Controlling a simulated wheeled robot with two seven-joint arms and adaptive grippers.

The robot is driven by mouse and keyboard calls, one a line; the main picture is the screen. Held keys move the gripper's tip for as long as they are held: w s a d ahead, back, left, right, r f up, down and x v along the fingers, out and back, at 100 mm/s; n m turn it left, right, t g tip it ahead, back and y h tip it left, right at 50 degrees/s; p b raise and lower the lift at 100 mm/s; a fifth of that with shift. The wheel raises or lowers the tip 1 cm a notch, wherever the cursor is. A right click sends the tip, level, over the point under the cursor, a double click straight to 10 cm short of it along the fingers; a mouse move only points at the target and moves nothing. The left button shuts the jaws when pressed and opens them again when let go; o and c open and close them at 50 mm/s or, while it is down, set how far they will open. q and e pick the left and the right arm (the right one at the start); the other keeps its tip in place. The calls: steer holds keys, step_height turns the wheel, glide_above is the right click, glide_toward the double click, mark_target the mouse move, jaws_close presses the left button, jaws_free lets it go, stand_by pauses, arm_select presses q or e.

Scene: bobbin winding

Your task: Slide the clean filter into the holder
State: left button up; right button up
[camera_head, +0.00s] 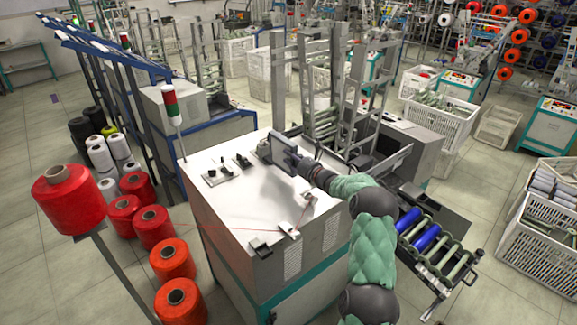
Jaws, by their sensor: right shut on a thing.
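My right arm reaches up from the bottom over the right side of the white machine (240,190). The panel stands tilted near the back edge of the machine top. Its lower edge is close to the surface, and I cannot tell whether it touches. I cannot make out the holder clearly; small dark fittings (242,161) sit just left of the panel. My left gripper is not in view.
A red and green signal light (171,101) rises at the machine's back left corner. Small fittings (288,229) sit at the front edge. Tall metal frames (322,100) stand behind. Blue bobbins (428,237) lie in a rack to the right. The middle of the top is mostly clear.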

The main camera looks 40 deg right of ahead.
steer(key=shift+w+a+f, duration=0.2)
steer(key=shift+w+f, duration=0.05)
steer(key=shift+f, duration=0.1)
steer(key=shift+w+f, duration=0.15)
steer(key=shift+f, duration=1.35)
steer(key=shift+a+f+b, duration=0.1)
steer(key=shift+b, duration=0.25)
steer(key=shift+f, duration=0.1)
steer(key=o, duration=1.2)
